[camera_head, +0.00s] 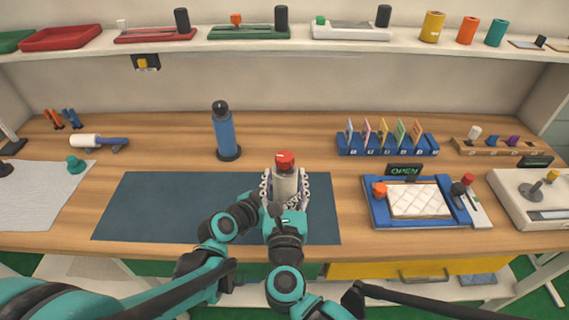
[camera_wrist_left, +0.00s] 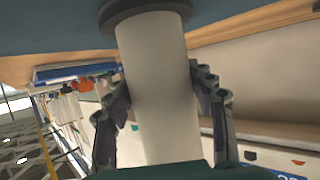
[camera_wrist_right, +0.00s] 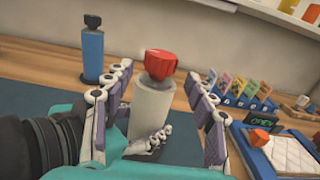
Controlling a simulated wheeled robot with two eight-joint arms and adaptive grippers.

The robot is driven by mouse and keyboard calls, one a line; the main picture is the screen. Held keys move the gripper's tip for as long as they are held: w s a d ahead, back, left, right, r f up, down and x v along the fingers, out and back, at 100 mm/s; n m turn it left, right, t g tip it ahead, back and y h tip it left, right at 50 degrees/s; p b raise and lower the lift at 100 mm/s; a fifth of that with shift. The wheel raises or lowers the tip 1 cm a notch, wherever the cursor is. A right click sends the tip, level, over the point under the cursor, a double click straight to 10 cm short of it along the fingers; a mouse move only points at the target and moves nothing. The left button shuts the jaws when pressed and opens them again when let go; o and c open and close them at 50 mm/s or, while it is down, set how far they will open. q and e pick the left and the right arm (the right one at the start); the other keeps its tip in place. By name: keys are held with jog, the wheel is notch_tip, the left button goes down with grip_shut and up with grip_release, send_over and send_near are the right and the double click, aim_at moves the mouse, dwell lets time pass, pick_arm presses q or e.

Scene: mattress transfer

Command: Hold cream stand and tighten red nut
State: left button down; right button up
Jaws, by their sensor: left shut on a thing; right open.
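The cream stand (camera_head: 286,184) is upright on the dark blue mat (camera_head: 150,205), with the red nut (camera_head: 285,160) on its top. My left gripper (camera_wrist_left: 165,95) is shut around the stand's cylinder (camera_wrist_left: 160,80), one finger on each side. My right gripper (camera_wrist_right: 160,95) is open, with its fingers to the left and right of the stand (camera_wrist_right: 150,105) and the red nut (camera_wrist_right: 160,64). The fingers look apart from the nut. In the head view the right gripper (camera_head: 285,190) partly hides the lower stand and the left fingers.
A blue bottle (camera_head: 225,135) stands behind the mat. A blue card rack (camera_head: 387,144) and a blue tray with a white pad (camera_head: 378,215) are to the right. A white roller tool (camera_head: 85,141) and teal knob (camera_head: 75,165) are at left. The mat's left half is clear.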

aim_at(285, 163)
jog(key=s, duration=0.5)
jog(key=shift+s, duration=0.4)
jog(key=w, duration=0.8)
jog(key=w+r, duration=0.1)
jog(key=w, duration=0.3)
jog(key=shift+w+r, duration=0.1)
jog(key=c, duration=1.2)
